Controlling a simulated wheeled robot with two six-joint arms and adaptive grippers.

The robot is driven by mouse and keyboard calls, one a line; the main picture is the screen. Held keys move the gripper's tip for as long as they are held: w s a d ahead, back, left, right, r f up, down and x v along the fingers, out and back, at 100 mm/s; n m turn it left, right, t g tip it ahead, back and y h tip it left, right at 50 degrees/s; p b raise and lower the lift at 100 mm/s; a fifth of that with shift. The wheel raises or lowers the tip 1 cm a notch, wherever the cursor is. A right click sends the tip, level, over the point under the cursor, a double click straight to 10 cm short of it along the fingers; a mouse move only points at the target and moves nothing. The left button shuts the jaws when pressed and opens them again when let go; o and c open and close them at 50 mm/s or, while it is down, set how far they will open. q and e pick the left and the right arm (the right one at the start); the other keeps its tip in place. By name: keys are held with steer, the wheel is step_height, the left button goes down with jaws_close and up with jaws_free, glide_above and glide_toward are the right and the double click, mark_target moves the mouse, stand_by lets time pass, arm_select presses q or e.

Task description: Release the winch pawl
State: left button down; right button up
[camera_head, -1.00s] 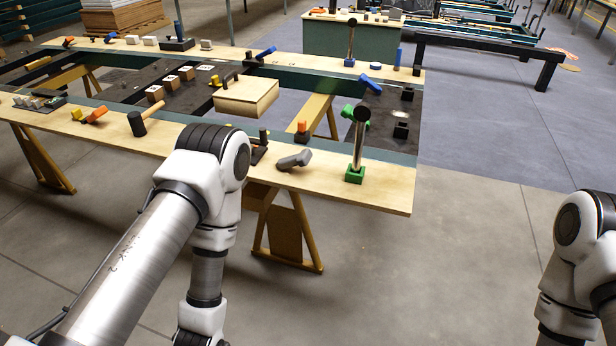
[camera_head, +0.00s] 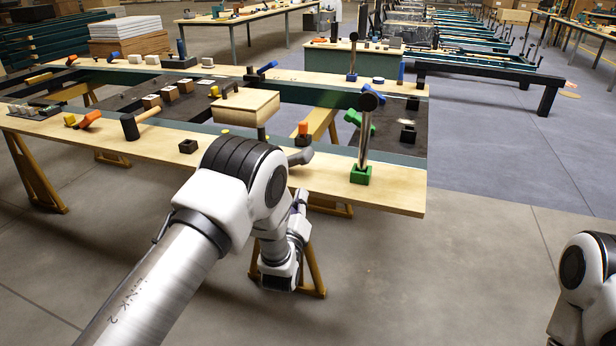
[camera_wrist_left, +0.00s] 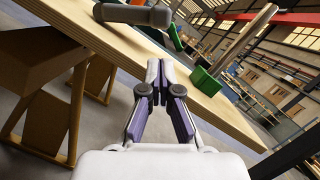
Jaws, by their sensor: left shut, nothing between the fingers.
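My left gripper (camera_head: 301,196) is in front of the near edge of the wooden workbench (camera_head: 400,198), pointing up toward it. In the left wrist view the gripper (camera_wrist_left: 160,70) is shut and empty, its tips just short of the bench edge and touching nothing. A grey rounded handle (camera_head: 301,157) lies on the bench top beyond it and shows in the left wrist view (camera_wrist_left: 132,14). A metal post (camera_head: 364,135) with a black knob stands upright in a green base (camera_head: 361,175) to the right. I cannot tell which part is the winch pawl. My right gripper is out of view.
A mallet (camera_head: 130,127), a small dark block (camera_head: 188,146) and a raised wooden box (camera_head: 247,105) are along the bench to the left. An orange-topped block (camera_head: 303,128) stands behind the grey handle.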

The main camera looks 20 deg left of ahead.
mark_target(308, 181)
arm_select(q)
steer(key=x, duration=1)
steer(key=shift+f, duration=0.1)
